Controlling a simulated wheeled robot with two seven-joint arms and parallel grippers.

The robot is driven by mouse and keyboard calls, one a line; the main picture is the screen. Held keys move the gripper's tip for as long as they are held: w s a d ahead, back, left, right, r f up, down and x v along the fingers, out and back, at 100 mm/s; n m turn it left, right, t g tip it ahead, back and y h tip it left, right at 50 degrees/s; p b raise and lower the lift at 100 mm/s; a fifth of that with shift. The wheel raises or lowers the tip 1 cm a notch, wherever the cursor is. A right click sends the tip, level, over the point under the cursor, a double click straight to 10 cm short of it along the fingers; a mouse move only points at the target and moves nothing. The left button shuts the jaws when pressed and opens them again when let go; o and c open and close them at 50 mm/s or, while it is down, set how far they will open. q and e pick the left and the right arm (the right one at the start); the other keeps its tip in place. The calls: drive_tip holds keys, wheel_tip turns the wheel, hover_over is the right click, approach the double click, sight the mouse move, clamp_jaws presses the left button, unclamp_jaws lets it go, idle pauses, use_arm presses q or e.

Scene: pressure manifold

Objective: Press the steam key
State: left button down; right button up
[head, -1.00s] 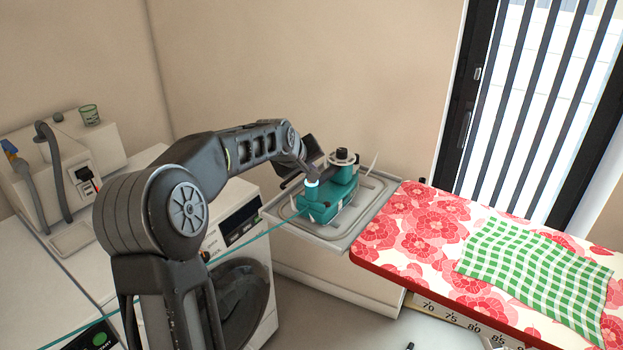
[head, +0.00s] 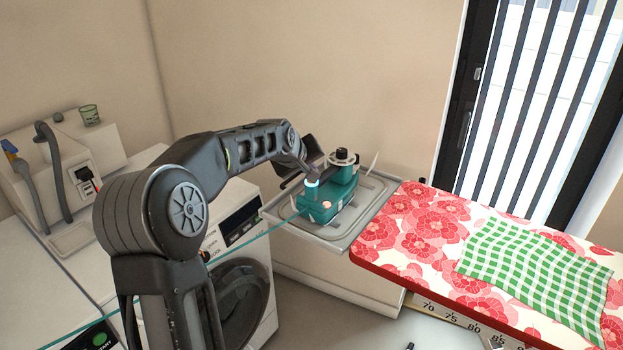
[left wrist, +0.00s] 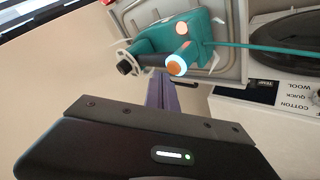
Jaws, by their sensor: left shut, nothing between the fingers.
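A teal steam unit (head: 325,204) sits on a grey tray at the left end of the ironing board. It has an upright teal post with a pale glowing ring (head: 311,184); in the left wrist view, the post's orange end (left wrist: 174,67) shows. No label marks the steam key. My left gripper (head: 313,168) is shut and empty just above the post. Its narrow fingers (left wrist: 160,90) point toward the unit; I cannot tell whether they touch it. My right gripper is out of view.
A black-knobbed spool-like part (head: 342,157) stands at the back of the unit. The grey tray (head: 279,216) has raised edges. The floral ironing board (head: 400,240) with a green checked cloth (head: 535,262) is right. A washing machine (head: 240,285) stands below left.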

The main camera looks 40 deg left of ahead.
use_arm(q)
drive_tip(key=shift+f, duration=0.15)
drive_tip(key=shift+f+b, duration=0.3)
drive_tip(key=shift+b, duration=0.15)
drive_tip(key=shift+f, duration=0.25)
idle(0.4)
drive_tip(key=shift+r, duration=0.15)
drive_tip(key=shift+r, duration=0.55)
drive_tip(key=shift+r+p, duration=2.25)
drive_tip(key=shift+r, duration=0.75)
